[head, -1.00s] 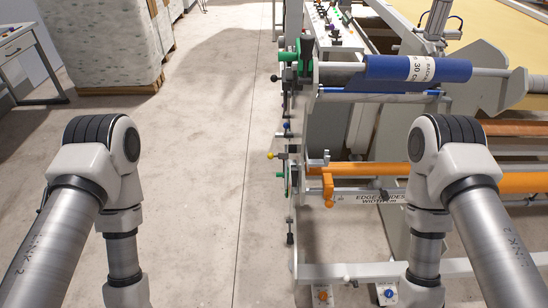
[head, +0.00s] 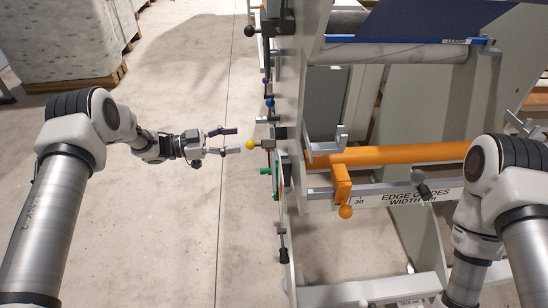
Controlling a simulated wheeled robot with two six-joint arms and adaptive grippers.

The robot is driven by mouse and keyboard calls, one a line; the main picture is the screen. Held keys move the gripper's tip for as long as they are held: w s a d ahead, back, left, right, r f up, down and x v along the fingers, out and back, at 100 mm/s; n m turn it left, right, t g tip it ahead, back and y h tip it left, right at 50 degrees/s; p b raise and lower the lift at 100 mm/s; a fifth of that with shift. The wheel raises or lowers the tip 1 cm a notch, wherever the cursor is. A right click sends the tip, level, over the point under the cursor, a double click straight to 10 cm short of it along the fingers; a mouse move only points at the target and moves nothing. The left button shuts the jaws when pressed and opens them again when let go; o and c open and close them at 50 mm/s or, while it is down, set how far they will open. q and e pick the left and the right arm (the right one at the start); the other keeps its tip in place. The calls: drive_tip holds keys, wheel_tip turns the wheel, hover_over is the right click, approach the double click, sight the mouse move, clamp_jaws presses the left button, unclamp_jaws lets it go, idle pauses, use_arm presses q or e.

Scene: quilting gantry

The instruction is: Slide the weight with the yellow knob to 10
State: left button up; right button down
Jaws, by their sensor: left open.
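The yellow knob (head: 250,145) sticks out to the left from the side of the machine frame, on a short stem. The weight (head: 268,144) behind it shows only as a small block at the frame's edge. Its scale and numbers cannot be read from here. My left gripper (head: 237,140) is open and points right at the knob. Its fingertips end just left of the knob, with the lower one close to it; I cannot tell whether they touch. My right arm is at the right, and its gripper is out of view.
Blue and purple knobs (head: 268,103) sit above the yellow one, and a green handle (head: 266,171) below. An orange bar (head: 400,155) with an orange clamp crosses the machine to the right. The floor (head: 170,230) left of the frame is clear.

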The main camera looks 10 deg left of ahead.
sight(251, 145)
use_arm(q)
wheel_tip(251, 145, down, 6)
drive_tip(key=w+a+b, duration=0.2)
drive_tip(key=a+b, duration=0.1)
drive_tip(key=shift+t, duration=0.4)
drive_tip(key=x, duration=0.5)
drive_tip(key=s+r+x, duration=0.1)
drive_tip(key=x, duration=0.1)
drive_tip(key=shift+w+d+b, duration=0.15)
drive_tip(key=shift+d+b, duration=0.25)
drive_tip(key=shift+d, duration=0.15)
use_arm(e)
wheel_tip(251, 145, down, 7)
use_arm(q)
clamp_jaws()
